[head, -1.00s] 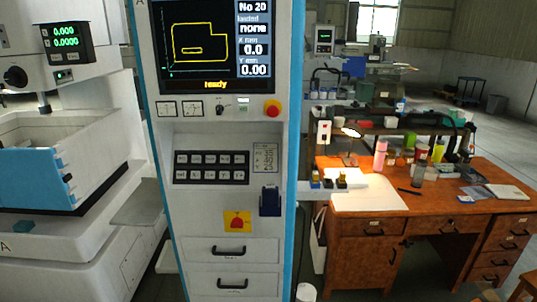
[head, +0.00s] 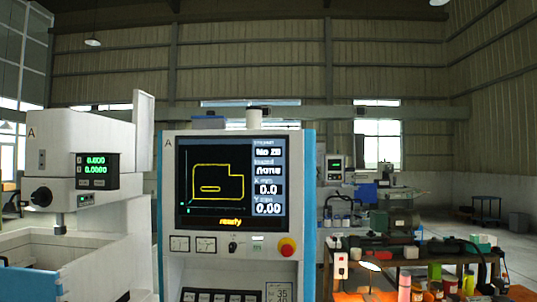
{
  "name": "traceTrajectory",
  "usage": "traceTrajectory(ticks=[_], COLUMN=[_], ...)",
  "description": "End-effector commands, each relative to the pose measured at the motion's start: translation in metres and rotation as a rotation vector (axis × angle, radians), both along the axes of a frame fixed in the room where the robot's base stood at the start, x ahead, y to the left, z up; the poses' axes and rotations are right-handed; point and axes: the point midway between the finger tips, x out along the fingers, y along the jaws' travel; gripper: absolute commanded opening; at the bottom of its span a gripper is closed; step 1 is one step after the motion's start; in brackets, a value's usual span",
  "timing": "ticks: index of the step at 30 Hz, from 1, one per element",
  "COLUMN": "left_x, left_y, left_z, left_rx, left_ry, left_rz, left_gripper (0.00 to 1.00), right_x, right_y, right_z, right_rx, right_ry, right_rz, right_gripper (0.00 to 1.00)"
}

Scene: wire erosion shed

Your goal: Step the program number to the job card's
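The control cabinet (head: 167,200) marked A stands in the middle of the head view. Its screen (head: 230,183) shows a yellow outline, a program number that looks like No 20, loaded none, X 0.0, Y 0.00 and the word ready. Neither gripper is in view.
A white machine (head: 85,150) with a small green-digit readout (head: 97,171) stands on the left. A cluttered orange-topped desk (head: 515,293) shows at lower right. Machines and a cart (head: 478,220) stand behind it. The shed floor at far right is clear.

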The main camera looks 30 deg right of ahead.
Motion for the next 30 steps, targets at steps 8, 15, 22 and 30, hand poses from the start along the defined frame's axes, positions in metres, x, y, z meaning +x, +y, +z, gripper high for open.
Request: traceTrajectory(ticks=[8,15,22,30], left_x=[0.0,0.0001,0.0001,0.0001], left_y=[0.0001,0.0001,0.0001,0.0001], left_z=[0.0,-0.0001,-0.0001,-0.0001], left_rx=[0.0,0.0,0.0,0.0], left_ry=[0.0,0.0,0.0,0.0], left_rz=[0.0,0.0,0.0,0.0], left_gripper=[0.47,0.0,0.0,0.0], right_x=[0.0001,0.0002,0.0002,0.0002], right_y=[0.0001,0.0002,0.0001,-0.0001], right_z=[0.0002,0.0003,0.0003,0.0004], right_rx=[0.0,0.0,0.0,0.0], right_ry=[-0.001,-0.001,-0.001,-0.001], right_rz=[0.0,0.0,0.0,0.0], right_gripper=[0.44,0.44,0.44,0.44])
